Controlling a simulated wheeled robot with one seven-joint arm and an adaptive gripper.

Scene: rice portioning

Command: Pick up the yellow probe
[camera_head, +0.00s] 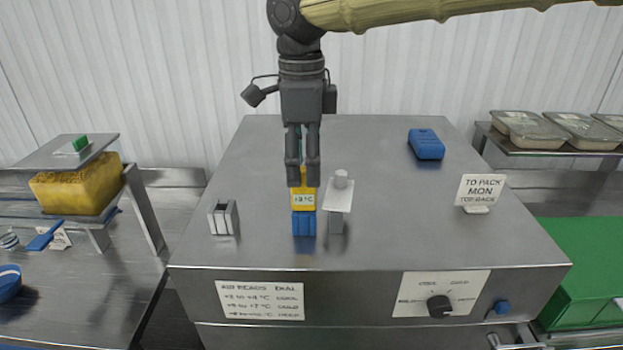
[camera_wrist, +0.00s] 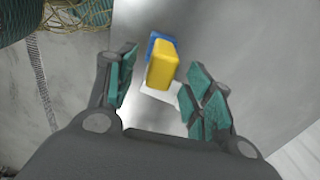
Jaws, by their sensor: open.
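The yellow probe (camera_head: 304,199) has a small display face and stands upright on a blue block or holder (camera_head: 304,223) on the steel cabinet top. My gripper (camera_head: 303,178) is directly above and around its upper end, fingers pointing down; the fingers hide part of the probe's top. In the wrist view, the yellow probe (camera_wrist: 161,64) shows between the open teal-padded fingers (camera_wrist: 160,88), nearer their tips, with a gap on both sides. Part of the blue block (camera_wrist: 153,42) shows behind it.
A small stand with a white plate (camera_head: 339,195) stands close right of the probe. A grey slotted block (camera_head: 223,217) is to the left. A blue block (camera_head: 426,144) and a "TO PACK" sign (camera_head: 480,190) are further right. The cabinet top (camera_head: 390,210) is otherwise mostly clear.

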